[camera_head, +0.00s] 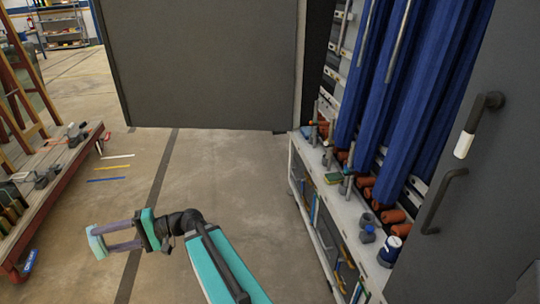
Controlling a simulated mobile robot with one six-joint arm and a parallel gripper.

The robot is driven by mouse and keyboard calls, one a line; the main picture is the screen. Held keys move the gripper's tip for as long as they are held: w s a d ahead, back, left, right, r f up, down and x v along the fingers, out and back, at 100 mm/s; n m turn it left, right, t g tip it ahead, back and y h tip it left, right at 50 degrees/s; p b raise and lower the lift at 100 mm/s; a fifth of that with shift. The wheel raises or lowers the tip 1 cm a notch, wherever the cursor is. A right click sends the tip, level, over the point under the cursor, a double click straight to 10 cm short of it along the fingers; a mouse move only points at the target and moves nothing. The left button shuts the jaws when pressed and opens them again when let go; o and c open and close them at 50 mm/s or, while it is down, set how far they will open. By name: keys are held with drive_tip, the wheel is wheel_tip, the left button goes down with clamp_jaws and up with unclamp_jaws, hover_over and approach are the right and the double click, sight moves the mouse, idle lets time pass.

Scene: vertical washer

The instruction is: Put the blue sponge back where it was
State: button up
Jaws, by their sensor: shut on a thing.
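My gripper (98,241) is in the lower left, held out over the open floor, with its two fingers pointing left. A small pale blue block (95,243) spans the space between the fingertips. It appears to be the blue sponge, with my gripper shut on it, and it is clear of any surface. Its far side is hidden. The shelf (306,165) of the tall cabinet is at the right, well away from my gripper. A small green and yellow pad (331,178) lies on that shelf.
Blue curtains (408,90) hang above the shelf, with orange rolls (391,216) and small jars (368,233) below. A grey door with a handle (443,200) stands at the right. A low red-edged platform (60,200) is at the left. The floor between is clear.

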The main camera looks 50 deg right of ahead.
drive_tip(key=shift+s+a, duration=0.15)
drive_tip(key=shift+d, duration=0.35)
